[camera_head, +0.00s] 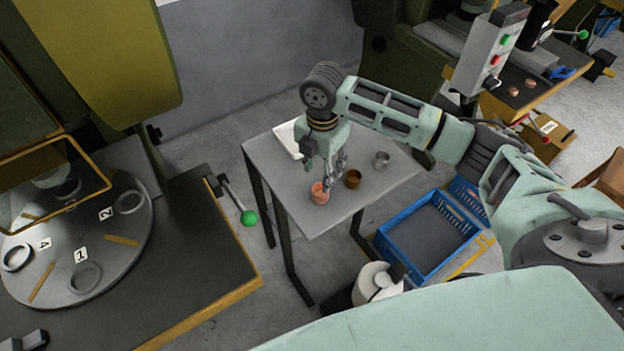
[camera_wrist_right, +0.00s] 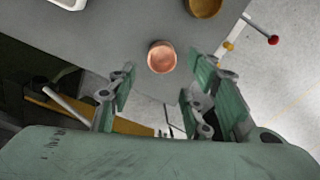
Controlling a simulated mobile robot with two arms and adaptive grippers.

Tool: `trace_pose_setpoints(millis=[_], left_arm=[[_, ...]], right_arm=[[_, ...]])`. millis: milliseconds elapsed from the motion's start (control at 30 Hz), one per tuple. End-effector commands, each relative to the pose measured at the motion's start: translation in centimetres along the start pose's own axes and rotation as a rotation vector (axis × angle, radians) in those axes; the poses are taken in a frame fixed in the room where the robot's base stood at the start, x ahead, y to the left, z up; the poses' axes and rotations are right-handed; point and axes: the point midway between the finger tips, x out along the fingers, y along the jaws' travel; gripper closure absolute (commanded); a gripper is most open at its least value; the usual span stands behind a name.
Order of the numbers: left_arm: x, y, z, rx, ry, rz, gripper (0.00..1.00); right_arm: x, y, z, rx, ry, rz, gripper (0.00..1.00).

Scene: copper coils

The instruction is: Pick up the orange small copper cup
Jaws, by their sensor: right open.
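The orange small copper cup (camera_head: 319,193) stands upright near the front edge of the small grey table (camera_head: 282,188) in the head view. It also shows in the right wrist view (camera_wrist_right: 162,57), with its open mouth facing the camera. My right gripper (camera_head: 332,180) points down just above and behind the cup. In the wrist view its two fingers (camera_wrist_right: 158,92) are spread apart, with the cup beyond the tips, roughly centred between them. Nothing is held. My left gripper is not in view.
A brown-gold cup (camera_head: 352,179) stands close to the right of the copper cup, and a grey metal cup (camera_head: 381,160) farther back. A white tray (camera_head: 287,139) lies at the table's back left. A blue crate (camera_head: 428,236) is on the floor to the right.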

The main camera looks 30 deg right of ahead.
Motion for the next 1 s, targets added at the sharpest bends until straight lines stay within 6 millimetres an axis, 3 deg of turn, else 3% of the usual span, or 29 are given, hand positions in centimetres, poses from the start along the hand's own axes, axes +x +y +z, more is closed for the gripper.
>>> trace_pose_setpoints(millis=[133, 300, 467, 633, 867, 1000], left_arm=[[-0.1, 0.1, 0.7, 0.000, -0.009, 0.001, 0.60], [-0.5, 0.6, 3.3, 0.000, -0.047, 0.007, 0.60], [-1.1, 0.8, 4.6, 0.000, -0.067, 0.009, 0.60], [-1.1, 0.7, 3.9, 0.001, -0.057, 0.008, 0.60], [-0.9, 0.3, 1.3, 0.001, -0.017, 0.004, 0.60], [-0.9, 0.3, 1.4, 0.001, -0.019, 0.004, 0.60]], right_arm=[[1.4, -0.1, 0.0, -0.001, 0.001, -0.005, 0.55], [3.2, 0.1, -0.1, 0.000, 0.001, -0.003, 0.55], [5.7, 0.3, -0.2, -0.001, 0.001, -0.004, 0.55], [7.5, 0.3, -0.1, 0.000, 0.000, -0.003, 0.55], [7.7, 0.3, -0.1, -0.001, -0.001, -0.001, 0.55], [7.7, 0.3, -0.1, -0.001, -0.001, 0.000, 0.64]])
